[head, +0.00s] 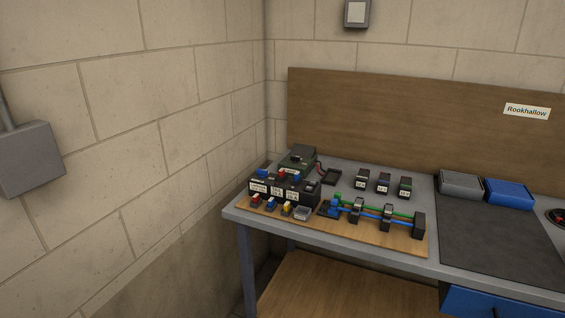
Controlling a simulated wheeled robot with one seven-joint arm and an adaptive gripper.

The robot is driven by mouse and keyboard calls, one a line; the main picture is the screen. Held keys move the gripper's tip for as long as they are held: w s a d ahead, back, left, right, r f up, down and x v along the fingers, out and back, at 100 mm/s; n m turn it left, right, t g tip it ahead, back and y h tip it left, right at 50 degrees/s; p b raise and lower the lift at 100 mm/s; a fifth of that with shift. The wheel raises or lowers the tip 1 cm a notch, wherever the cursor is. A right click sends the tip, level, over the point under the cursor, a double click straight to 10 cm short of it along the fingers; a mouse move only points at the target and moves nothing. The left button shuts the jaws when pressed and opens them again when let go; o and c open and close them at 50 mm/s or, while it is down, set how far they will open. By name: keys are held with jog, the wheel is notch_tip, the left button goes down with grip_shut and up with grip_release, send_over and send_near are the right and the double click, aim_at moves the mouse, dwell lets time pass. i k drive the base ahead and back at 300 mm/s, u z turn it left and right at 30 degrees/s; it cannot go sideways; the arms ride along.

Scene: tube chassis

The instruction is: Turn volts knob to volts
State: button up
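No volts knob can be made out at this size in the head view. A dark grey-green box (297,158) with a black lower front sits at the back left of the bench. In front of it is a black labelled unit (288,192) with blue and red parts on top. Which of them carries the knob, I cannot tell. A red lead (320,169) lies beside the box. My gripper is not in view.
The grey bench (340,232) stands against a wooden back panel (410,120). A wooden board (350,236) holds small coloured blocks and a rack of green and blue tubes (372,212). Three labelled black blocks (383,184) stand behind. A dark mat (485,232) is mostly clear.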

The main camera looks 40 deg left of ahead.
aim_at(295, 159)
jog(key=k, duration=0.2)
jog(key=u, duration=0.8)
